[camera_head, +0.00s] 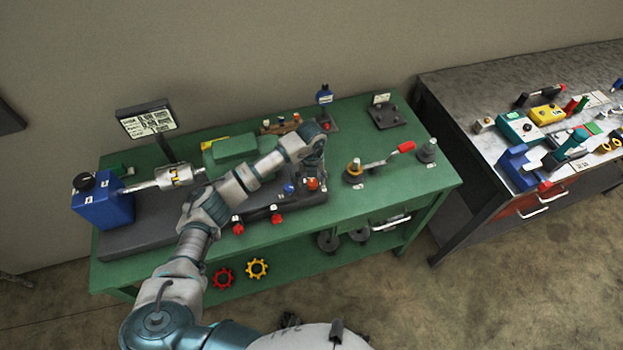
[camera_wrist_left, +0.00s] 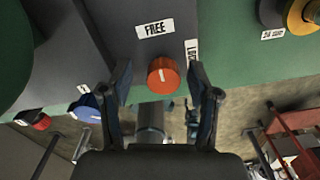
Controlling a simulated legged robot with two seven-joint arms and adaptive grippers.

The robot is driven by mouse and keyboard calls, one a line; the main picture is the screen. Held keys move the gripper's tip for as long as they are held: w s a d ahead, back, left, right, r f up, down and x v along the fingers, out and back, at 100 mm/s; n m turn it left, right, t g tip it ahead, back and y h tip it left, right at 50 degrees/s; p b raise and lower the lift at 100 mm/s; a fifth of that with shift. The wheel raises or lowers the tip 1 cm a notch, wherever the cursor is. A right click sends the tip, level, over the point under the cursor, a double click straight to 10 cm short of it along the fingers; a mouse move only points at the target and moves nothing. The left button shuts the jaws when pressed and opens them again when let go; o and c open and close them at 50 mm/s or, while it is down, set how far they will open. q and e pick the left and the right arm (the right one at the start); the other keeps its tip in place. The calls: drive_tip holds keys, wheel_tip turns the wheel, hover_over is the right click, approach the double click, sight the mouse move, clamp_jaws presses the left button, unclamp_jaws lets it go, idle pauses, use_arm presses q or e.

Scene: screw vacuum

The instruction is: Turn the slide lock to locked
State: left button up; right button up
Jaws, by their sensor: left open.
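The slide lock is an orange-red knob (camera_wrist_left: 163,75) with a short white mark on its face. The mark appears to point up toward the FREE label (camera_wrist_left: 155,29); a second, sideways label (camera_wrist_left: 191,53), partly hidden by a finger, is to the right. In the head view the orange knob (camera_head: 313,184) sits near the right end of the dark machine base. My left gripper (camera_head: 313,163) is over it, pointing down. In the left wrist view its open fingers (camera_wrist_left: 160,84) stand on either side of the knob, with gaps visible. My right gripper is not in view.
A blue knob (camera_head: 289,188) is close to the left of the orange one. Red knobs (camera_head: 276,215) stand along the base's front edge. A lever with a red grip (camera_head: 405,147) is to the right on the green table (camera_head: 380,195). A second workbench (camera_head: 450,90) stands further right.

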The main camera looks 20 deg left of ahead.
use_arm(q)
drive_tip(key=shift+d, duration=0.1)
drive_tip(key=shift+d, duration=0.1)
drive_tip(key=c, duration=0.3)
drive_tip(key=shift+d+r, duration=0.1)
drive_tip(key=shift+d, duration=0.05)
drive_tip(key=c, duration=0.9)
drive_tip(key=shift+o, duration=0.2)
